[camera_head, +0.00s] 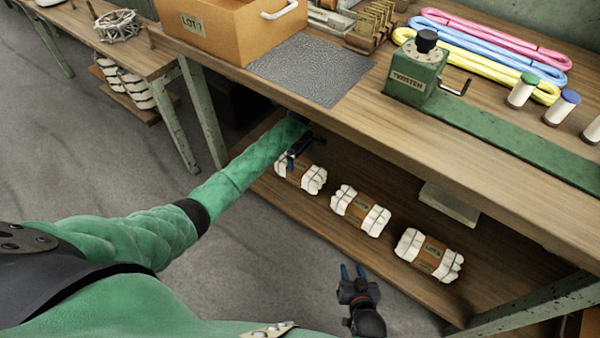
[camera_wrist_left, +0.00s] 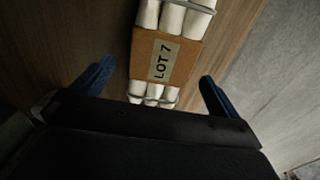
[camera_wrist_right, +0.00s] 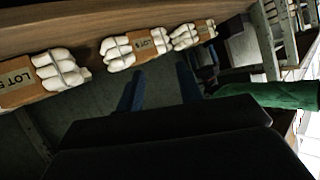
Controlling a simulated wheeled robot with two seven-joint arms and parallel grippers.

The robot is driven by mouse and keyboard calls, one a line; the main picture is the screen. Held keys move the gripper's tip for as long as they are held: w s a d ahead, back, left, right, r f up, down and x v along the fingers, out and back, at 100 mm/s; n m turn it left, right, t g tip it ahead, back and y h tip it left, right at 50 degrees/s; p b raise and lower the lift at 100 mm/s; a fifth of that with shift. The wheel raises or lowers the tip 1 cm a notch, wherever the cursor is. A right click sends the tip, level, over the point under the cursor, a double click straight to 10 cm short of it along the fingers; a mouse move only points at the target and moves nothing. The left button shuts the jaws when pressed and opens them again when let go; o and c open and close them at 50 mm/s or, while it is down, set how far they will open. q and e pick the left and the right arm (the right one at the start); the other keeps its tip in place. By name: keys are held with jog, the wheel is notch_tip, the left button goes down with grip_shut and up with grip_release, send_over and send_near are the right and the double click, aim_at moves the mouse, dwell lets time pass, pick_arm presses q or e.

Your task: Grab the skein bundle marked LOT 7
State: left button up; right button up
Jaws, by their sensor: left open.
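The skein bundle marked LOT 7 (camera_head: 314,180), white skeins in a brown wrap, lies on the lower shelf (camera_head: 284,202) under the bench, the farthest left of the bundles there. In the left wrist view its LOT 7 label (camera_wrist_left: 164,60) is readable and the bundle sits between and ahead of the fingertips. My left gripper (camera_head: 297,154) is open above it and partly covers it in the head view; the fingers are apart from the bundle. My right gripper (camera_head: 353,271) is open and empty in front of the shelf.
Two similar bundles, a middle one (camera_head: 361,211) and one marked LOT 5 (camera_wrist_right: 22,86), lie on the same shelf to the right. The bench top (camera_head: 345,122) overhangs the shelf. A LOT box (camera_head: 225,38) and a green twister (camera_head: 414,72) stand on it.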

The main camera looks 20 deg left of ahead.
aim_at(300, 165)
pick_arm(q)
notch_tip(300, 165, down, 3)
jog(key=shift+r+b, duration=0.1)
jog(key=shift+b, duration=0.2)
jog(key=f, duration=0.2)
jog(key=f+b, duration=0.1)
jog(key=f, duration=0.2)
jog(key=shift+s, duration=0.2)
jog(key=c, duration=1.3)
pick_arm(e)
jog(key=w+r+t, duration=0.3)
jog(key=r+t, duration=0.1)
jog(key=r, duration=0.6)
jog(key=w+r+t+y, duration=0.1)
jog(key=w+r+t, duration=0.2)
jog(key=r, duration=0.8)
jog(key=shift+w+a+r+t+y, duration=0.2)
jog(key=shift+w+t+y, duration=0.1)
jog(key=shift+t, duration=0.1)
